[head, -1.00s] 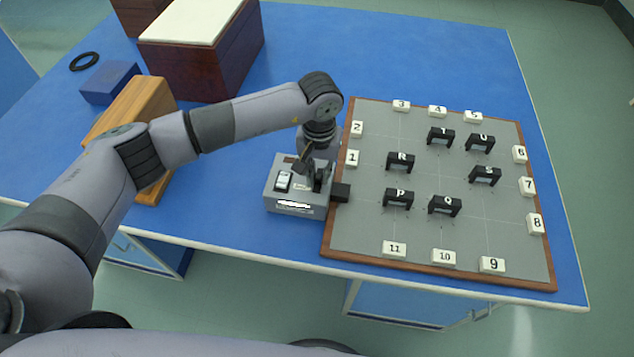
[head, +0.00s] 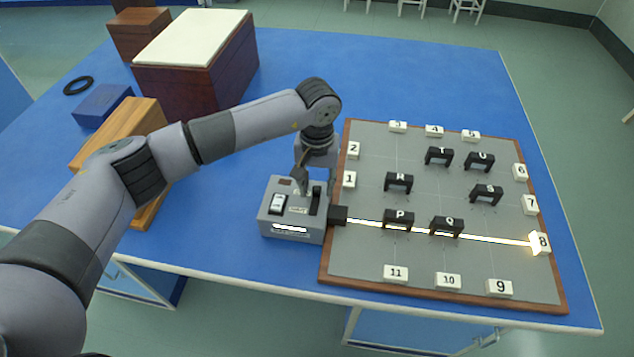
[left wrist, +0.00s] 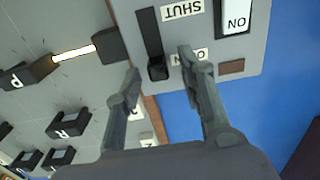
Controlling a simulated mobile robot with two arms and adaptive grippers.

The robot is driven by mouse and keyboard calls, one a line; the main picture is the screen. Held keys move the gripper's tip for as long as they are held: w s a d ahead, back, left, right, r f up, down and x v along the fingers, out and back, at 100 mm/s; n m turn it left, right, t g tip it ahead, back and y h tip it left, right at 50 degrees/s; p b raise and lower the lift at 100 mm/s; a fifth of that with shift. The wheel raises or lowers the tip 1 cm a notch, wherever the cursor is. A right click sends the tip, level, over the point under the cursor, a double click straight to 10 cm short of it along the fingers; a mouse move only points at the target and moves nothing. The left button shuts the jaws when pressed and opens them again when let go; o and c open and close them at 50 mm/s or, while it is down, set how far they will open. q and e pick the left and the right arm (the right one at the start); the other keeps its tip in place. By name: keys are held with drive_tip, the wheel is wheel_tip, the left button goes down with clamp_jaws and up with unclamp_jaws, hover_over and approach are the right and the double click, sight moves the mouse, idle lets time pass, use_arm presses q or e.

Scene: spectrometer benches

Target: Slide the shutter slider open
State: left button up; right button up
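The grey source box (head: 288,232) stands at the left edge of the optical board. Its shutter slider (left wrist: 158,70) is a black knob in a dark slot, at the end by the partly covered OPEN label (left wrist: 198,56) and away from the SHUT label (left wrist: 183,9). The slot also shows in the head view (head: 315,203). A bright beam (head: 470,237) leaves the black nozzle (head: 337,215). My left gripper (left wrist: 158,64) is open, with its fingers apart on either side of the knob in the picture; contact cannot be told. My right gripper is not in view.
The beam crosses the grey board (head: 440,195) past holders P (head: 398,219) and Q (head: 447,226) to marker 8 (head: 543,243). A wooden block (head: 152,115), blue box (head: 102,105), black ring (head: 78,85) and large brown box (head: 215,75) stand left.

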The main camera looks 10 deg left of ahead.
sight(317, 187)
use_arm(q)
drive_tip(key=shift+r, duration=0.15)
wheel_tip(317, 187, up, 12)
idle(0.5)
drive_tip(key=shift+s, duration=0.1)
idle(0.3)
